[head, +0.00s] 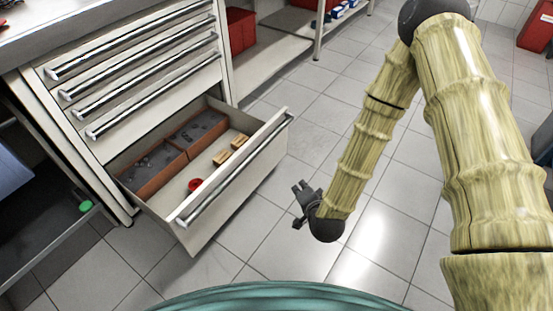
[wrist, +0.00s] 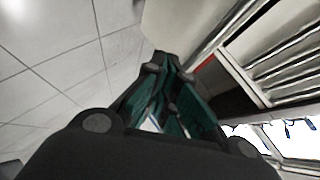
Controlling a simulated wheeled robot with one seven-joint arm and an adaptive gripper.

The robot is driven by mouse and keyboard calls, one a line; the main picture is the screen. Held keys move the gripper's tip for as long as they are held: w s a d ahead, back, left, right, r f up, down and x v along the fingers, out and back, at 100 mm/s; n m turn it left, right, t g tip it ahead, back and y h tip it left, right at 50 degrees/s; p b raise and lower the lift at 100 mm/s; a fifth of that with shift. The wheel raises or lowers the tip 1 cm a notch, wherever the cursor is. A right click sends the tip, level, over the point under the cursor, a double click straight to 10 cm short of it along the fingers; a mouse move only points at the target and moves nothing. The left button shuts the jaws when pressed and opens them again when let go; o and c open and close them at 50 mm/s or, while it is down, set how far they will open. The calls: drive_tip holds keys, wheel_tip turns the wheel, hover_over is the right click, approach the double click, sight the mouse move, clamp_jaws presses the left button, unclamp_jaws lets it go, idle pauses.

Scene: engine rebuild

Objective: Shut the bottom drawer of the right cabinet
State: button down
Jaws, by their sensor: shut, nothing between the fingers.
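The right cabinet (head: 92,128) stands at the left of the head view, with several shut drawers above. Its bottom drawer (head: 240,171) is pulled well out, with a long metal bar handle along its front. My gripper (head: 302,190) is shut and empty, just to the right of the drawer front and apart from it in the picture. In the wrist view my gripper (wrist: 165,62) is also shut, with the cabinet's drawer handles (wrist: 285,62) at the right. The exact gap between fingers and drawer front cannot be told.
Inside the drawer lie brown bins (head: 160,160) with small parts, a red ring (head: 195,185) and wooden blocks (head: 231,150). An open shelf (head: 50,235) stands at the lower left. Red bins (head: 241,30) stand on shelving behind. The tiled floor (head: 300,130) around my gripper is clear.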

drive_tip(key=w+a+m+t+b, duration=0.3)
drive_tip(key=w+m+t+b, duration=0.1)
drive_tip(key=w+b, duration=0.45)
drive_tip(key=b, duration=0.7)
approach(274, 138)
drive_tip(key=w+f, duration=0.1)
drive_tip(key=w, duration=0.2)
drive_tip(key=shift+w+a+f+m+t, duration=0.2)
drive_tip(key=shift+w+a+m+t, duration=0.15)
drive_tip(key=shift+w, duration=0.3)
drive_tip(key=shift+w+a, duration=0.1)
